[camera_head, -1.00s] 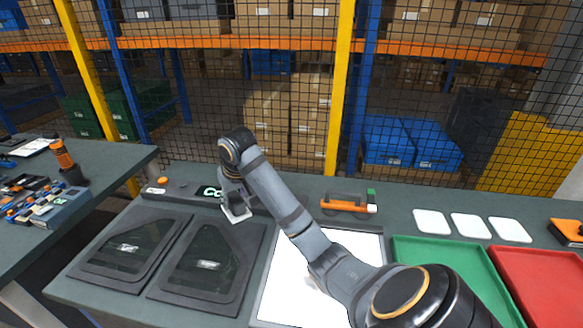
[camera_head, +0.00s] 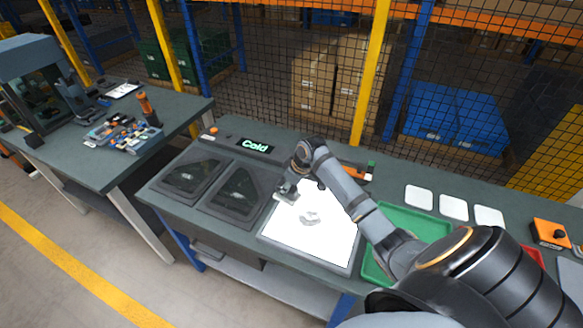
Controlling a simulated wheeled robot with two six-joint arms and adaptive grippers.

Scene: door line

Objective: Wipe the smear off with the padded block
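A grey smear (camera_head: 310,217) shows near the upper middle of a bright white panel (camera_head: 318,244) set in the bench. My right arm comes in from the right and bends down over the panel. Its gripper (camera_head: 286,192) is at the panel's upper left corner, left of and above the smear. A small pale piece shows at the gripper's tip; I cannot tell whether it is the padded block or the fingers. An orange item with a green end (camera_head: 357,174) lies behind the panel, partly hidden by my arm. My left gripper is not in view.
Two dark framed lids (camera_head: 190,176) lie left of the panel, below a display reading "Cold" (camera_head: 255,145). A green tray (camera_head: 420,222) is at the right, partly behind my arm. White pads (camera_head: 453,207) and an orange box (camera_head: 550,233) stand farther right. A mesh fence stands behind.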

